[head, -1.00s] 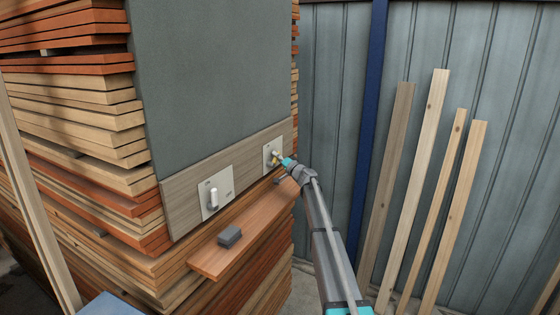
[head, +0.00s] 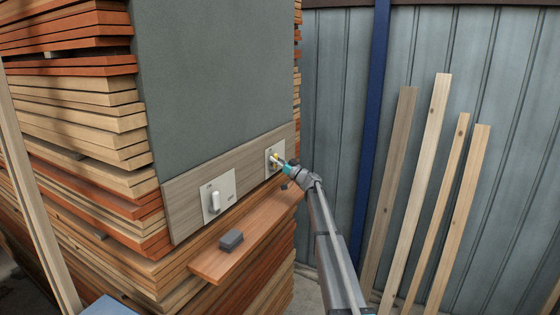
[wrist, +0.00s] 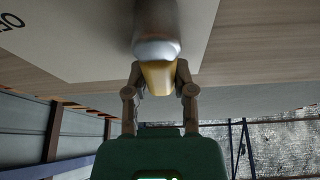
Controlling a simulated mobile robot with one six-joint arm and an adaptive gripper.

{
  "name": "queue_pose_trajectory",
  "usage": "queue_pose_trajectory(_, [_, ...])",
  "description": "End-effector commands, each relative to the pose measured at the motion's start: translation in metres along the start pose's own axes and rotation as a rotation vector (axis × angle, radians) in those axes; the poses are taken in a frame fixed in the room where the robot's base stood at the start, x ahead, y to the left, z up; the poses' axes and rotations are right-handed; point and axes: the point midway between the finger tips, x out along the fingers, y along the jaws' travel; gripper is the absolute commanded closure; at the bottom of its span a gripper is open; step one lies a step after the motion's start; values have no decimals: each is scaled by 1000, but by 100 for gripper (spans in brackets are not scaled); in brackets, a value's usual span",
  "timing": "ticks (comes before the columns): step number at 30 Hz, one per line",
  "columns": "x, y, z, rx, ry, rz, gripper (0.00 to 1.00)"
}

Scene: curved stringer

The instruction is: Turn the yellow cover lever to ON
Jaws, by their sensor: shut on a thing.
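The yellow cover lever (head: 275,157) is on the right-hand white plate (head: 268,153), on a wooden strip below a grey panel. In the wrist view the yellow lever (wrist: 157,77) is a tapered tip on a rounded grey metal part (wrist: 155,45). My gripper (wrist: 157,82) has a fingertip on each side of the lever and is shut on it. In the head view my gripper (head: 281,162) meets the plate from the right and hides part of it. Dark, upside-down letters show on the plate in the wrist view, cut off at the left edge.
A second white plate (head: 218,196) with a pale upright lever (head: 214,202) is to the left. A wooden shelf (head: 210,263) with a small dark grey block (head: 231,239) juts out below. Stacked boards (head: 105,120) fill the left; planks (head: 420,190) lean right.

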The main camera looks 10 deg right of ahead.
Motion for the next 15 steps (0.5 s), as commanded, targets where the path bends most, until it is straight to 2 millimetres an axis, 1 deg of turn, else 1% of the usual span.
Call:
queue_pose_trajectory(6, [2,-2,0,-64,2,-27,100])
queue_pose_trajectory(15, [1,-3,0,-81,1,-33,100])
